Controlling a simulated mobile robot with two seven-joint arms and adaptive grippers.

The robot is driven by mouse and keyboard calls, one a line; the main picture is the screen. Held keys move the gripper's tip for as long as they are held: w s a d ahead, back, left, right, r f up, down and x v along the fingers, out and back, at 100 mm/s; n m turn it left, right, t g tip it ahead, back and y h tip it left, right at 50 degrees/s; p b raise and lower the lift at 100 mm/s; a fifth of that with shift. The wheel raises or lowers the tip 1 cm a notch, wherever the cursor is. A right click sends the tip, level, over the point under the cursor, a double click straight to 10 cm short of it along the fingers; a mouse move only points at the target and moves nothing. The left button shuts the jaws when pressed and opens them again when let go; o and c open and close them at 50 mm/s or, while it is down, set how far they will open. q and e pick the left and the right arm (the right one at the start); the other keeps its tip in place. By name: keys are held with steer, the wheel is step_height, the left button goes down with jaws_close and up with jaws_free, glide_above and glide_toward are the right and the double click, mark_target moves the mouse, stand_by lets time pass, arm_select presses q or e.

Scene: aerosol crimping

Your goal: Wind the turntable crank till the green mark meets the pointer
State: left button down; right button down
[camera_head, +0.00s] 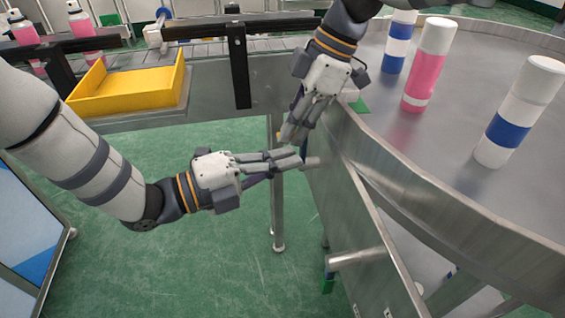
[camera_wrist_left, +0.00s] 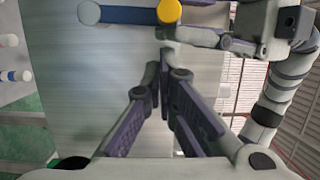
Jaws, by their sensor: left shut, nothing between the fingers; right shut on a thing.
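The steel turntable (camera_head: 440,185) fills the right of the head view. A green mark (camera_head: 360,105) shows at its near left rim, close to my right wrist; I cannot make out the pointer. My right gripper (camera_head: 290,138) points down beside the rim, shut on what seems to be the crank handle, mostly hidden by the fingers. A short grey stub (camera_head: 313,162) shows just below. My left gripper (camera_head: 298,158) is shut and empty, just below the right fingertips. In the left wrist view the left fingers (camera_wrist_left: 163,75) reach toward the right gripper (camera_wrist_left: 190,38).
Pink (camera_head: 428,65) and blue-banded (camera_head: 515,115) cans stand on the turntable. A yellow tray (camera_head: 125,90) is at the back left, near the conveyor (camera_head: 215,50). A steel bar (camera_head: 357,258) juts out below the turntable. Green floor (camera_head: 170,270) is open below my left arm.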

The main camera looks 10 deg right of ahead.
arm_select(q)
steer(key=shift+w+a+r, duration=0.1)
steer(key=shift+w+r, duration=0.15)
steer(key=shift+w, duration=0.45)
arm_select(e)
steer(key=shift+s+r, duration=0.1)
steer(key=shift+r, duration=0.05)
steer(key=c, duration=1.6)
jaws_free()
steer(key=shift+s, duration=0.1)
steer(key=shift+o, duration=0.2)
steer(key=shift+d+r, duration=0.1)
arm_select(q)
steer(key=v, duration=1.2)
arm_select(e)
steer(key=v, duration=0.7)
steer(key=shift+r, duration=0.25)
arm_select(q)
steer(key=shift+s+f, duration=0.1)
arm_select(e)
steer(key=shift+d, duration=0.15)
